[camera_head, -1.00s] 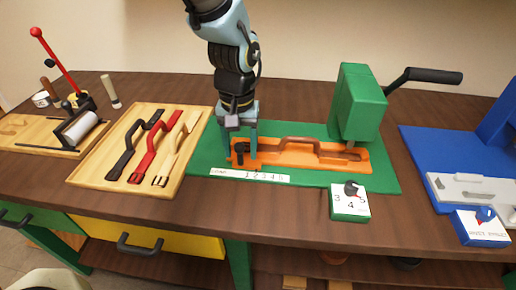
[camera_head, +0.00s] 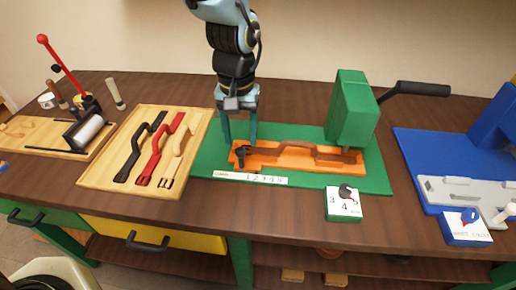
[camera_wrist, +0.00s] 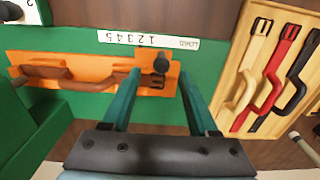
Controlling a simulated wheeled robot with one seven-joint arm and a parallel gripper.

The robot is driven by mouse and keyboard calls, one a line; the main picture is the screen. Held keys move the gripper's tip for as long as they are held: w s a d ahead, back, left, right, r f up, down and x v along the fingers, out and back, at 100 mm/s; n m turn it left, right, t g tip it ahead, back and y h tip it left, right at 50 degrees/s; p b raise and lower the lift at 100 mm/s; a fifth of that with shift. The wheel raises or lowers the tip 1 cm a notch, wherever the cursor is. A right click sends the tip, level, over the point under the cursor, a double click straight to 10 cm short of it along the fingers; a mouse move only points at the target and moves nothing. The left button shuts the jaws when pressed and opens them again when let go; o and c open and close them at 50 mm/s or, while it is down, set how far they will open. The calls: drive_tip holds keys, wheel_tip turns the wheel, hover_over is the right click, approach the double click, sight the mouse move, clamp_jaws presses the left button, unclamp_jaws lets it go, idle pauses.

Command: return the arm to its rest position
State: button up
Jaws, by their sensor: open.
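My gripper (camera_head: 239,130) is open and empty, with its two teal fingers pointing down just above the left end of the orange fixture (camera_head: 262,165). A brown strap with a raised handle (camera_head: 295,148) lies along this fixture on the green base (camera_head: 212,150). In the wrist view the fingers (camera_wrist: 155,88) stand apart, with the buckle end of the brown strap (camera_wrist: 80,75) and a dark knob (camera_wrist: 161,56) near them. I cannot tell the exact height of the fingertips over the fixture.
A green press (camera_head: 352,110) with a black lever stands right of the fixture. A wooden tray (camera_head: 95,172) with black, red and cream straps lies to the left. A numbered dial box (camera_head: 343,207) sits in front, and a blue machine (camera_head: 425,150) stands at right.

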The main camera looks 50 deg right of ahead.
idle(0.4)
drive_tip(key=w+a+r+n, duration=0.2)
drive_tip(key=w+a, duration=0.7)
drive_tip(key=w+a+r+n, duration=0.2)
drive_tip(key=w+a+n, duration=0.1)
drive_tip(key=w+a, duration=0.55)
drive_tip(key=w+a+r+n, duration=0.1)
drive_tip(key=a+n, duration=0.1)
drive_tip(key=a, duration=0.9)
drive_tip(key=w+a+r+n+t, duration=0.1)
drive_tip(key=w+a+n, duration=0.1)
drive_tip(key=a, duration=1)
drive_tip(key=shift+n+t+b, duration=0.3)
drive_tip(key=shift+n+b, duration=0.1)
drive_tip(key=shift+n, duration=0.2)
drive_tip(key=shift+c, duration=0.3)
